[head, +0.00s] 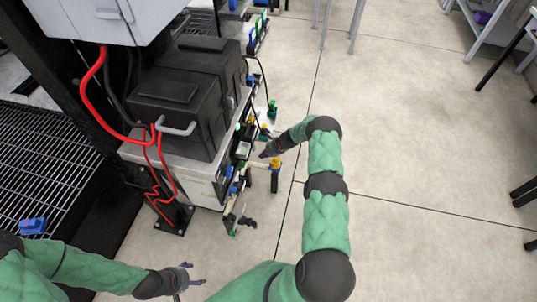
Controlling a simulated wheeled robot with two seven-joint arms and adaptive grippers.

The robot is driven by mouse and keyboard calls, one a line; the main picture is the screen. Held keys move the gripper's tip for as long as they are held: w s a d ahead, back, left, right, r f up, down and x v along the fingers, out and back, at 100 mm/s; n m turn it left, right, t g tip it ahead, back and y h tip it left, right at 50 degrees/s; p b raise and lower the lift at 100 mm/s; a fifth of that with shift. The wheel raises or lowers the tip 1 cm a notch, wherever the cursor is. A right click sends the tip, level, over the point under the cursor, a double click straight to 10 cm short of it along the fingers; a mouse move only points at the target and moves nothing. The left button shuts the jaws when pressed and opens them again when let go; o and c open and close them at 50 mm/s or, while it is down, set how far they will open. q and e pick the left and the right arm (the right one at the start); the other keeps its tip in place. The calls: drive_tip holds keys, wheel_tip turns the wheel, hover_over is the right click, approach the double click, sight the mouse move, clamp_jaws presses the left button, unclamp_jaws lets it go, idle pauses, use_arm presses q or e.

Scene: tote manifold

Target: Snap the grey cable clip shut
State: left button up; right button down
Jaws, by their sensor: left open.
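I cannot make out the grey cable clip for certain among the small parts of the manifold (232,170) on the side of the equipment stand. My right gripper (264,153) is at this manifold, beside the yellow and green fittings. Its fingers are too small in view to tell whether they are open or shut, or touching anything. My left gripper (198,274) is open and empty at the bottom of the head view, over the floor and well apart from the manifold.
Black cases (180,120) stand on the equipment stand. A red hose (88,88) and thin red cables (158,185) hang in front of them. A blue object (33,225) lies on the black wire rack (45,160) at left.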

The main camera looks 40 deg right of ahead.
use_arm(q)
drive_tip(key=shift+f+b, duration=0.45)
drive_tip(key=shift+f, duration=0.25)
use_arm(e)
drive_tip(key=shift+w+a+r, duration=0.2)
drive_tip(key=shift+r, duration=0.3)
drive_tip(key=shift+w+a+r, duration=0.15)
drive_tip(key=shift+w+r, duration=0.05)
drive_tip(key=shift+r, duration=0.35)
drive_tip(key=shift+w+a+r, duration=0.2)
drive_tip(key=shift+r, duration=0.3)
